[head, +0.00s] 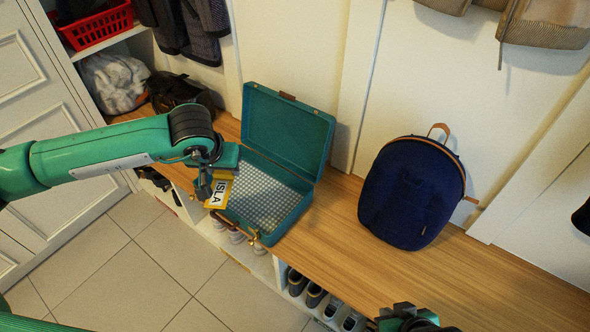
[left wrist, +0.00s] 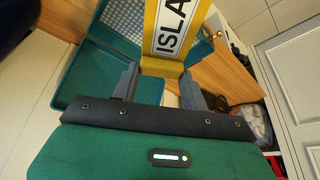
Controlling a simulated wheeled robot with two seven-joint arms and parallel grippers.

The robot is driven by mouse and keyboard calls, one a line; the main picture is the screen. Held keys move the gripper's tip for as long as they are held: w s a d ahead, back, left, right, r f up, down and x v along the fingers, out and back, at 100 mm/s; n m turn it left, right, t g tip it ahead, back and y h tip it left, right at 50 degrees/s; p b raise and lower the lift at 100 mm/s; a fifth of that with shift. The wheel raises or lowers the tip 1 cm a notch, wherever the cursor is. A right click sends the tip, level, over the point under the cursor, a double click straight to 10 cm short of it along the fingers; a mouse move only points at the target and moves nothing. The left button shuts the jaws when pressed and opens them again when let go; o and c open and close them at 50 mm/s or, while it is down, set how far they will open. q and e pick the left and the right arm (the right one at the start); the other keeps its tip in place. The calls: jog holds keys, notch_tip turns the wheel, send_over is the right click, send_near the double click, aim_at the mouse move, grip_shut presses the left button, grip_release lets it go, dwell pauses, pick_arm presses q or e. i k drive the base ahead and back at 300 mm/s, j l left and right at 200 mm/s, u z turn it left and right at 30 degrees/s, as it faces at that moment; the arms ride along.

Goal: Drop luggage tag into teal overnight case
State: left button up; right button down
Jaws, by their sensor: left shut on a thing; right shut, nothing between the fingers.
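The teal overnight case (head: 290,128) stands open on the wooden bench top, its lid raised at the back and a checked lining inside. It also shows in the left wrist view (left wrist: 78,75). My left gripper (head: 208,187) is shut on the yellow luggage tag (head: 219,193), which has a white panel reading ISLA. In the left wrist view the tag (left wrist: 172,30) sits between the two fingers. The tag is at the left front side of the case in the head view; its height over the rim is hard to tell. My right gripper (head: 405,315) is at the bottom edge, shut and empty.
A navy backpack (head: 413,192) stands on the bench (head: 345,250) right of the case. A black bag (head: 180,92) lies left of it. Shoes (head: 315,294) fill cubbies below. A red basket (head: 97,25) is on an upper left shelf. Bench between case and backpack is clear.

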aim_at(250, 193)
jog(key=i+j+z, duration=0.1)
jog(key=j+z, duration=1.3)
jog(key=k+j, duration=0.1)
jog(key=j, duration=0.3)
jog(key=j+z, duration=0.1)
jog(key=j, duration=0.35)
jog(key=k+j, duration=0.15)
jog(key=j, duration=0.25)
jog(key=z, duration=0.05)
